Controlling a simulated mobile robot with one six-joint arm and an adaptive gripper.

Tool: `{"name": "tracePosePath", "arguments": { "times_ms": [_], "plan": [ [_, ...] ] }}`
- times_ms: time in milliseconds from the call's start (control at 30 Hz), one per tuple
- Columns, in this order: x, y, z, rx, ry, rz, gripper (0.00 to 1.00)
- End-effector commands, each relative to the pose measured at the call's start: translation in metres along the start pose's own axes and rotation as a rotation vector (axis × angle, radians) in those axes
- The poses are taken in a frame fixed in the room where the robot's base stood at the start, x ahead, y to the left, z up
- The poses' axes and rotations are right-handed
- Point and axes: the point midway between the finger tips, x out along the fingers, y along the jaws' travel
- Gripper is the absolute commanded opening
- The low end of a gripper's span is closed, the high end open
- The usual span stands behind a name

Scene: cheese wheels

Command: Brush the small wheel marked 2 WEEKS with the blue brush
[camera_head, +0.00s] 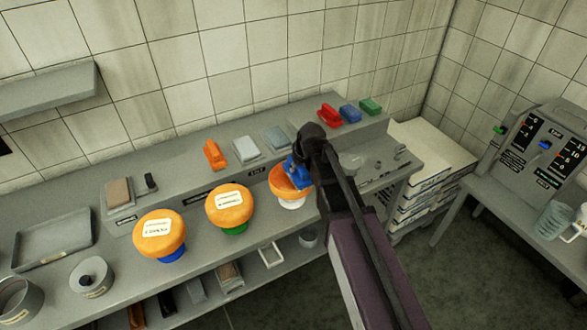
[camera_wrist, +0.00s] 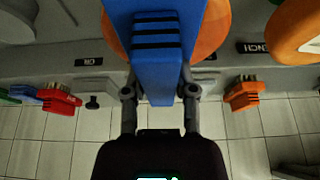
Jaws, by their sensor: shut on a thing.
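My gripper (camera_head: 306,156) is shut on a blue brush (camera_head: 298,178). In the wrist view the gripper (camera_wrist: 160,92) has a finger on each side of the brush (camera_wrist: 155,45). The brush is over an orange cheese wheel (camera_head: 283,185) on a white stand (camera_head: 292,204); the wheel also shows behind the brush in the wrist view (camera_wrist: 208,32). The brush appears to be at the wheel's top, but I cannot tell if it touches. That wheel's label is hidden. Two more orange wheels, one on a green stand (camera_head: 230,203) and one on a blue stand (camera_head: 159,236), carry white labels too small to read.
An orange brush (camera_head: 213,155) and two grey blocks (camera_head: 246,150) lie on the back ledge. Red (camera_head: 329,114), blue (camera_head: 349,113) and green (camera_head: 370,106) items sit at its right end. A grey tray (camera_head: 85,251) and metal pots are at the left.

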Motion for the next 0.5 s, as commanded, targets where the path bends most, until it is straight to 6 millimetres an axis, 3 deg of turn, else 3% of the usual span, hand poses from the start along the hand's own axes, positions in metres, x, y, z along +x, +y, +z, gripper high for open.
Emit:
{"name": "tracePosePath", "arguments": {
  "times_ms": [500],
  "plan": [
    [0.0009,0.0054,-0.0016,0.000,0.001,-0.001,0.00]
  ]
}}
